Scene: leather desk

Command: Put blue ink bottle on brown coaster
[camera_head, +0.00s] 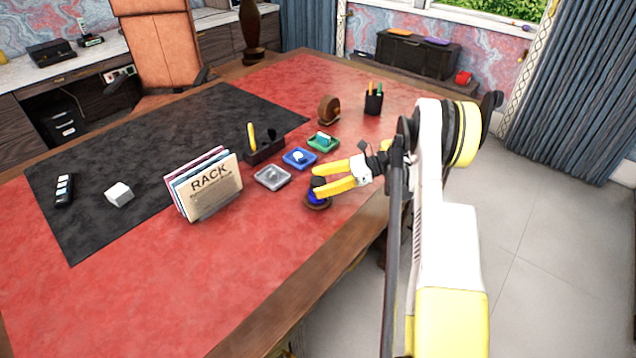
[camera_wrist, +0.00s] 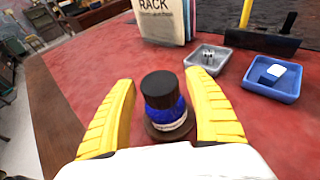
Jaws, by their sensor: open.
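The blue ink bottle (camera_wrist: 166,104) has a black cap and a pale label and stands upright. It sits on the brown coaster (camera_wrist: 158,136), a round dark disc whose rim shows around its base. In the head view the bottle (camera_head: 316,194) is partly hidden by my yellow fingers, and the coaster (camera_head: 318,205) shows below it near the desk's right edge. My gripper (camera_wrist: 163,100) is open, with one finger on each side of the bottle. A gap shows between the bottle and each finger in the wrist view. The gripper also shows in the head view (camera_head: 318,179).
A grey tray (camera_head: 272,177), a blue tray (camera_head: 299,158) and a green tray (camera_head: 323,141) lie beyond the bottle. The file rack (camera_head: 206,186) stands to the left. A pen holder (camera_head: 373,101) stands farther back. The red desk front is clear.

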